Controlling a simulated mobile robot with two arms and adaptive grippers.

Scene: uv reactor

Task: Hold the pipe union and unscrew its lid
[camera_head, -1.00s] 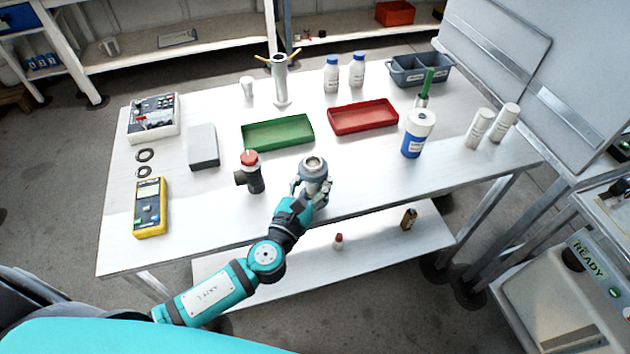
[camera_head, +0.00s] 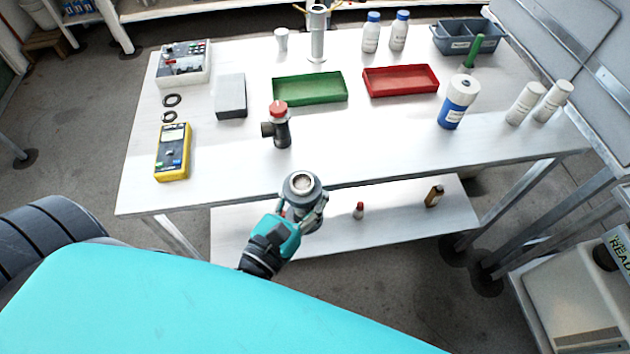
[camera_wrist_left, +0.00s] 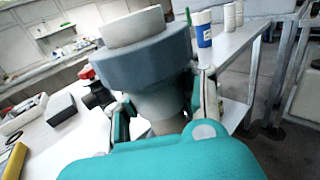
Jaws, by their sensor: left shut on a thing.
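The pipe union (camera_head: 301,184) is a grey fitting with a wide collar and a pale open ring on top. My left gripper (camera_head: 303,216) is shut on its lower body and holds it roughly upright, off the table by its front edge. In the left wrist view the pipe union (camera_wrist_left: 146,65) fills the upper middle, with a blue-grey collar and a cream ring above it. The left gripper's fingers (camera_wrist_left: 160,112) press on both sides below the collar. My right gripper is not in view.
The white table (camera_head: 370,150) holds a dark valve with a red cap (camera_head: 279,125), a green tray (camera_head: 310,89), a red tray (camera_head: 400,80), a yellow meter (camera_head: 173,152) and a blue-white bottle (camera_head: 458,103). Its front middle is clear. A lower shelf (camera_head: 390,217) holds small bottles.

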